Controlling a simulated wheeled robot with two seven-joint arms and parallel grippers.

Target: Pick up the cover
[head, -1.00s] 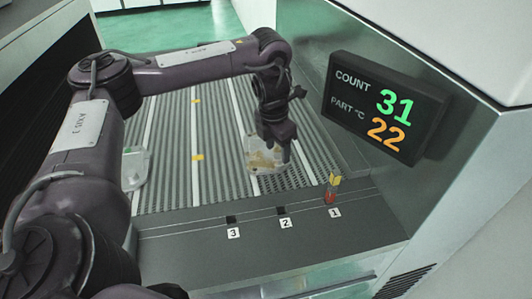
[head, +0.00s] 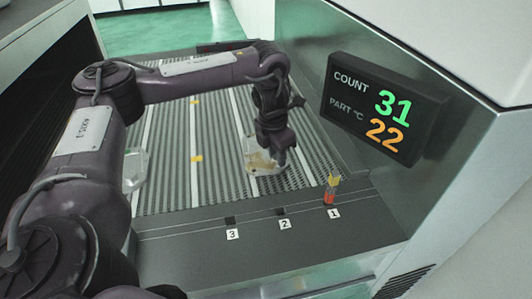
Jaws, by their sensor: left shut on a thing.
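The cover (head: 256,161) is a pale, shiny casting with brownish patches. It is on the ribbed conveyor bed, near its front right end. My left gripper (head: 277,157) reaches down from above and is shut on the right side of the cover. The fingers hide part of that side, and I cannot tell whether the cover is clear of the bed. My right gripper is not in view.
Another pale, shiny part (head: 134,170) lies on the bed at the left, partly behind my arm. A small red and yellow marker post (head: 330,189) stands at label 1 on the front ledge (head: 190,245). A display (head: 378,110) hangs on the right wall.

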